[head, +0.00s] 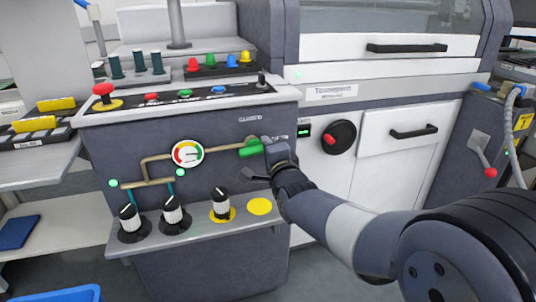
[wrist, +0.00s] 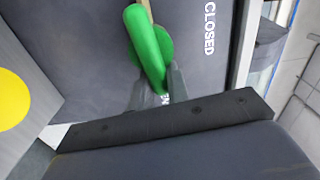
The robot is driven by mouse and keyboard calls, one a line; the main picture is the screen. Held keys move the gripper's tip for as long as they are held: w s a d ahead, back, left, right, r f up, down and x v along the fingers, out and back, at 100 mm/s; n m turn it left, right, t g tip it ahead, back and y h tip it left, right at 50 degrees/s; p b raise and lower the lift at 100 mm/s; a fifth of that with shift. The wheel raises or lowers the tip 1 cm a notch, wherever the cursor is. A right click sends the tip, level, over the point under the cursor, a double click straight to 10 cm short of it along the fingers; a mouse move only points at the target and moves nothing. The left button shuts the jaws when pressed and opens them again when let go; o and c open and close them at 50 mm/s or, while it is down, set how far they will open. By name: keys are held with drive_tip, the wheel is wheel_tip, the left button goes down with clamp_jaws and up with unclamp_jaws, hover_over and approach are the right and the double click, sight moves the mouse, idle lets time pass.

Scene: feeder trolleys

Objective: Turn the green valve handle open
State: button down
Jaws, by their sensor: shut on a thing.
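The green valve handle (head: 251,149) is on the grey front panel of the machine, at the right end of a brass pipe. In the wrist view the handle (wrist: 148,48) runs down between my fingertips, with its green round hub behind it. My gripper (wrist: 158,90) is shut on the lower end of the handle. In the head view my gripper (head: 276,152) reaches the handle from the right and hides part of it. The word CLOSED (wrist: 209,28) is printed beside the handle; another label near the fingers is mostly hidden.
A round gauge (head: 187,153) sits on the pipe left of the valve. Black-and-white knobs (head: 172,213) stand on a ledge below, with a yellow disc (head: 259,206). A black rotary switch with a red grip (head: 338,137) is to the right. Coloured buttons (head: 185,95) line the top.

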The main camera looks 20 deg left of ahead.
drive_tip(key=shift+s+a+f+m+b, duration=0.25)
drive_tip(key=shift+f+m+b, duration=0.15)
drive_tip(key=shift+f, duration=0.15)
drive_tip(key=shift+r, duration=0.1)
drive_tip(key=c, duration=1.7)
unclamp_jaws()
drive_tip(key=o, duration=0.3)
drive_tip(key=shift+a+r, duration=0.1)
drive_tip(key=shift+a, duration=0.1)
drive_tip(key=shift+o, duration=0.2)
drive_tip(key=shift+w+d+r, duration=0.1)
drive_tip(key=shift+d, duration=0.1)
drive_tip(key=p+v, duration=0.2)
drive_tip(key=v, duration=0.8)
drive_tip(key=shift+s+d, duration=0.25)
drive_tip(key=shift+s, duration=0.05)
